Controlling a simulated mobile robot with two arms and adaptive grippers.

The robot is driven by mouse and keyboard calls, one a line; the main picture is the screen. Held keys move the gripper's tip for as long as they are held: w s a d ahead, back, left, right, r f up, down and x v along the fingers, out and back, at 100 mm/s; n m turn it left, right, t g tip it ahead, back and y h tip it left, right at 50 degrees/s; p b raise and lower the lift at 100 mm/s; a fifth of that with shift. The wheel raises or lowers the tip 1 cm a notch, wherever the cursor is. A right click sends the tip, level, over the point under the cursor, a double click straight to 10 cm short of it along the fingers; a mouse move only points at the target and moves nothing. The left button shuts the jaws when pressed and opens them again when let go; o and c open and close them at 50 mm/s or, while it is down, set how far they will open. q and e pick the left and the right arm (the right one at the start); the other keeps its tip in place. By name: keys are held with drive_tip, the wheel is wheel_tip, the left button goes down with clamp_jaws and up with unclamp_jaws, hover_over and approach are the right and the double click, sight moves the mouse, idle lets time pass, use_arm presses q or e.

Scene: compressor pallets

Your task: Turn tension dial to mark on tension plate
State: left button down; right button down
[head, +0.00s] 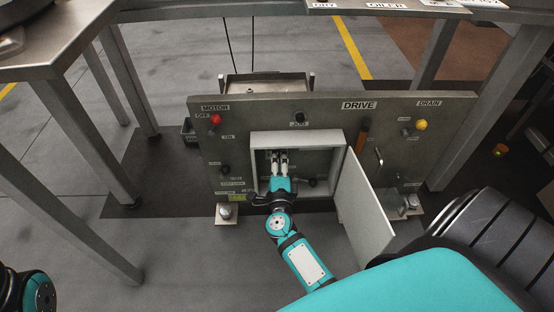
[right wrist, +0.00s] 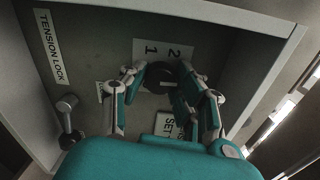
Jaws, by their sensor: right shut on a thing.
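The tension dial (right wrist: 160,77) is a dark round knob on the back wall inside the open box (head: 343,152) of the drive panel. My right gripper (right wrist: 165,82) reaches into the box with its fingers shut around the dial. In the head view the right gripper (head: 279,158) hides the dial. I cannot tell the dial's pointer from the dark knob. My left gripper is not in view.
A "TENSION LOCK" label (right wrist: 49,47) and a grey lever (right wrist: 68,117) are inside the box, left in the wrist view. The box door (head: 365,212) hangs open to the right. The panel (head: 240,125) carries a red button (head: 215,119) and a yellow knob (head: 421,125).

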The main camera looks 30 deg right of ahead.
drive_tip(key=shift+f+m, duration=0.1)
drive_tip(key=shift+m, duration=0.3)
drive_tip(key=c, duration=1)
unclamp_jaws()
drive_tip(key=shift+s, duration=0.1)
drive_tip(key=v, duration=0.7)
drive_tip(key=shift+a, duration=0.2)
drive_tip(key=shift+s, duration=0.15)
